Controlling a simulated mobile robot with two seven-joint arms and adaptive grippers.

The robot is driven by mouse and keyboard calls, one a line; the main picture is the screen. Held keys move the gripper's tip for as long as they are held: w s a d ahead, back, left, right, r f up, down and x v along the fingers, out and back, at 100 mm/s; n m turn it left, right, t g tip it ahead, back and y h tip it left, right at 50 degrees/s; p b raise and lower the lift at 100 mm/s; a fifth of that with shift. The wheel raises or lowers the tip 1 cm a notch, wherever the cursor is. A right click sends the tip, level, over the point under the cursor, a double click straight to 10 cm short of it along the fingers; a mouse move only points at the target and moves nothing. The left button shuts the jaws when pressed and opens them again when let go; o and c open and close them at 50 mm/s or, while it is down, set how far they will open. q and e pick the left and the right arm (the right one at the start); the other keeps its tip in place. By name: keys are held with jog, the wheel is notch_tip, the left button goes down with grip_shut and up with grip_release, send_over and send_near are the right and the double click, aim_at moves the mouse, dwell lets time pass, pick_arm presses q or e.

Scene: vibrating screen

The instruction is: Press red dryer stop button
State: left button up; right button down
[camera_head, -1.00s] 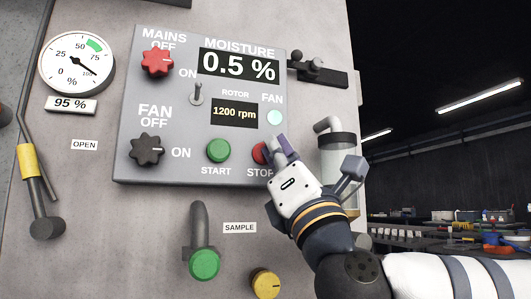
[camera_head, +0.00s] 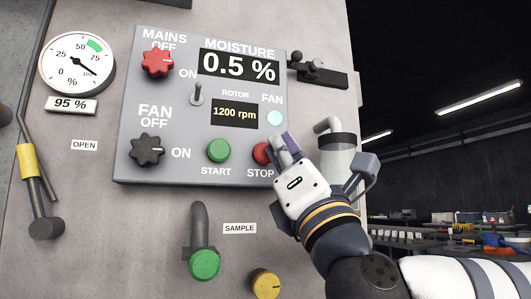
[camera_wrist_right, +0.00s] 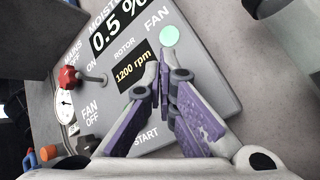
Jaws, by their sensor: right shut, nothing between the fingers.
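The red stop button (camera_head: 262,153) is on the grey control panel (camera_head: 185,105), above the STOP label, and my gripper partly covers its right side in the head view. My right gripper (camera_head: 284,142) is shut and empty, its fingertips just right of the button in that view. I cannot tell whether they touch the panel. In the right wrist view the closed purple fingers (camera_wrist_right: 163,72) point along the panel face below the light-green FAN lamp (camera_wrist_right: 169,37); the red button does not show there. My left gripper is not in view.
The green start button (camera_head: 219,151) is left of the stop button. A black fan knob (camera_head: 147,150), red mains knob (camera_head: 157,62) and toggle switch (camera_head: 197,94) also stick out. A clear cylinder with a grey pipe (camera_head: 337,155) stands close right of the gripper.

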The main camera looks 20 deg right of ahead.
jog(key=s, duration=0.5)
dwell(0.8)
